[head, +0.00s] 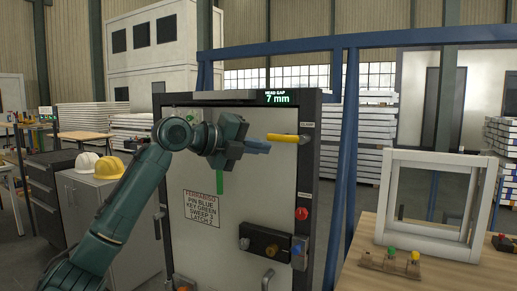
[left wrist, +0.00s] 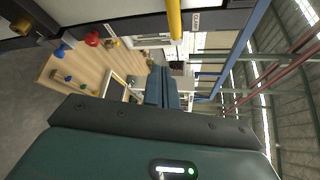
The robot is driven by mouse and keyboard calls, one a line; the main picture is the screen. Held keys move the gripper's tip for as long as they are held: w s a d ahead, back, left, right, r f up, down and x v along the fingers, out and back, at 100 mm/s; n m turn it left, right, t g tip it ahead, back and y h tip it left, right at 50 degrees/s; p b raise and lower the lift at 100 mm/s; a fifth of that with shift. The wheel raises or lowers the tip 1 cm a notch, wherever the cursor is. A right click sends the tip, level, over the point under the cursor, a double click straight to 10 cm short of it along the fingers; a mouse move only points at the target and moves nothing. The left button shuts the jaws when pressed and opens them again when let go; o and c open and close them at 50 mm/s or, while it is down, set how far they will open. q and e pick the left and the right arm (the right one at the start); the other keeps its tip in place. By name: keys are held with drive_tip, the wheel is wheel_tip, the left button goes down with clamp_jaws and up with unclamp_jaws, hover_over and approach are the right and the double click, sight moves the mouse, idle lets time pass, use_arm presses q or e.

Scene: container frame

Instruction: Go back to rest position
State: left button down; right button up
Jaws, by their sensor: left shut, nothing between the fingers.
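My left gripper (head: 258,147) is raised in front of the upper part of a grey door panel (head: 240,215). Its blue-grey fingers are closed together with nothing between them. They point right, just below and left of a yellow clamp handle (head: 284,138), apparently apart from it. In the left wrist view the closed fingers (left wrist: 162,88) point away from the camera, with the yellow handle (left wrist: 174,18) at the top. A green strip (head: 220,181) hangs below the gripper against the panel. My right gripper is in neither view.
A wooden bench (head: 400,280) at right holds a white window frame (head: 437,205) and a block with coloured knobs (head: 390,262). A blue post (head: 348,150) stands beside the door. Cabinets with helmets (head: 109,167) stand at left.

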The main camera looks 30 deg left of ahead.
use_arm(q)
drive_tip(key=s+d+f+n+y+p, duration=0.1)
drive_tip(key=d+f+n, duration=0.25)
drive_tip(key=f, duration=0.75)
drive_tip(key=s+d+f+n+g, duration=0.1)
drive_tip(key=d+f+n, duration=0.25)
drive_tip(key=f, duration=0.75)
drive_tip(key=s+d+f+n+y+p, duration=0.15)
drive_tip(key=f+n, duration=0.25)
drive_tip(key=f, duration=0.7)
drive_tip(key=s+d+f+n, duration=0.4)
drive_tip(key=s+f+n, duration=0.2)
drive_tip(key=s+f, duration=0.45)
drive_tip(key=s+d+f+n+y, duration=0.1)
drive_tip(key=s+f+n, duration=0.3)
drive_tip(key=s, duration=0.4)
drive_tip(key=s+d+f+n+g+y+p, duration=0.1)
drive_tip(key=s+f+n, duration=0.3)
drive_tip(key=s, duration=0.4)
drive_tip(key=shift+d+g, duration=0.15)
drive_tip(key=shift+g, duration=0.15)
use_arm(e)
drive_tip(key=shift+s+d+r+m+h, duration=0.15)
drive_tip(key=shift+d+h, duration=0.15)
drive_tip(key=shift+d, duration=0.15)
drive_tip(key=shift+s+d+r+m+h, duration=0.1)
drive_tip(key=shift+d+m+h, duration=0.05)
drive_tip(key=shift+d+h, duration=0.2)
